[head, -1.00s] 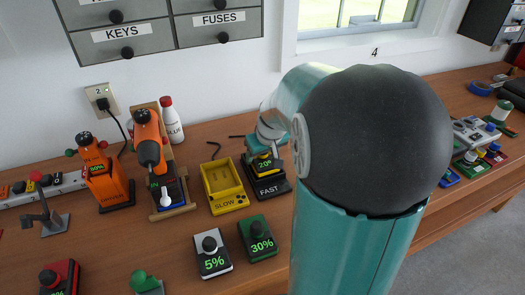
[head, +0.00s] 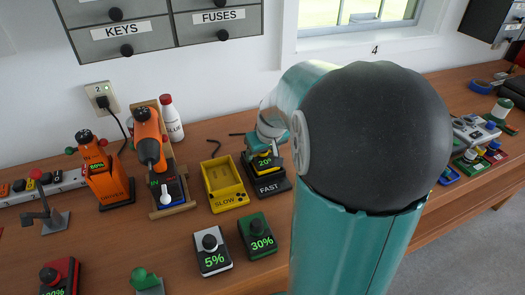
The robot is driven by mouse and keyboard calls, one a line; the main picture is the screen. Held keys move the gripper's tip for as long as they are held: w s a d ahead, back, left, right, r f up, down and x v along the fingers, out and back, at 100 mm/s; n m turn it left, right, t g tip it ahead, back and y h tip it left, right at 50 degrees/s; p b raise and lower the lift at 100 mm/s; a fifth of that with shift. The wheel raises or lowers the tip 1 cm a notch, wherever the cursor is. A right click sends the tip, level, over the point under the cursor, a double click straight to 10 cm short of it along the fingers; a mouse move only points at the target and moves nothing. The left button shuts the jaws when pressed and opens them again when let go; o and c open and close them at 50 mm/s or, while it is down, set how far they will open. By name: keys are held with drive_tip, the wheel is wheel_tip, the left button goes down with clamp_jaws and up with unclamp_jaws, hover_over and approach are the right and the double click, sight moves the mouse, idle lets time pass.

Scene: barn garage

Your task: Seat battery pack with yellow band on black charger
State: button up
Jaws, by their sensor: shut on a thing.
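The battery pack with the yellow band (head: 265,164) shows a "20" readout in green. It is at the black charger (head: 270,188) marked "FAST", above its base. My gripper (head: 267,149) is shut on the top of this pack, coming from above and right. The gripper and my arm hide part of the pack and its back side. I cannot tell whether the pack's bottom is fully down in the charger or slightly above it.
A yellow charger (head: 224,185) marked "SLOW" stands empty just left. Packs marked 5% (head: 211,252) and 30% (head: 258,237) stand in front. An orange drill (head: 150,145) and a glue bottle (head: 171,118) are behind left. My arm covers the bench to the right.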

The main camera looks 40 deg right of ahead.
drive_tip(key=shift+f, duration=0.2)
drive_tip(key=o, duration=1.6)
drive_tip(key=shift+o, duration=0.2)
drive_tip(key=shift+r, duration=4.5)
